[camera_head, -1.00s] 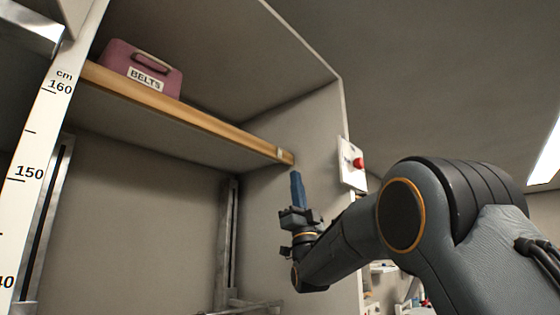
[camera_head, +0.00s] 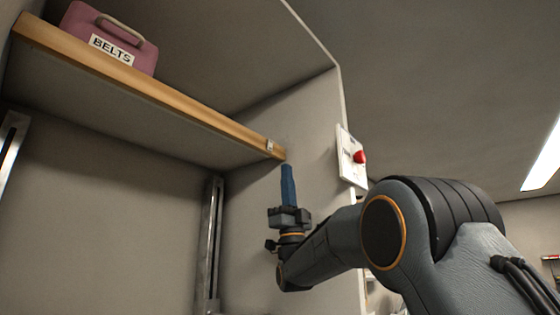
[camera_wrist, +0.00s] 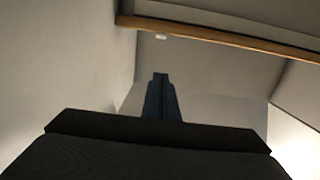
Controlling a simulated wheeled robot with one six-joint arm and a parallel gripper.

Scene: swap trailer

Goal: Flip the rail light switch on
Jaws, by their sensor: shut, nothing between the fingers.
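A white switch plate with a red knob (camera_head: 360,157) is fixed on the front edge of the cabinet's right side wall in the head view. My gripper (camera_head: 287,170) points upward, with its blue fingers shut and empty. It stands left of the switch and lower, apart from it, just below the right end of the wooden shelf edge. In the wrist view the shut fingers (camera_wrist: 161,80) point toward the shelf underside, and the switch is not seen there. Whether the switch is on or off I cannot tell.
A wooden-edged shelf (camera_head: 150,88) crosses above my gripper and shows in the wrist view (camera_wrist: 220,38). A pink box labelled BELTS (camera_head: 108,38) stands on it. A metal upright (camera_head: 210,245) runs down the cabinet's back corner. Below the shelf is open room.

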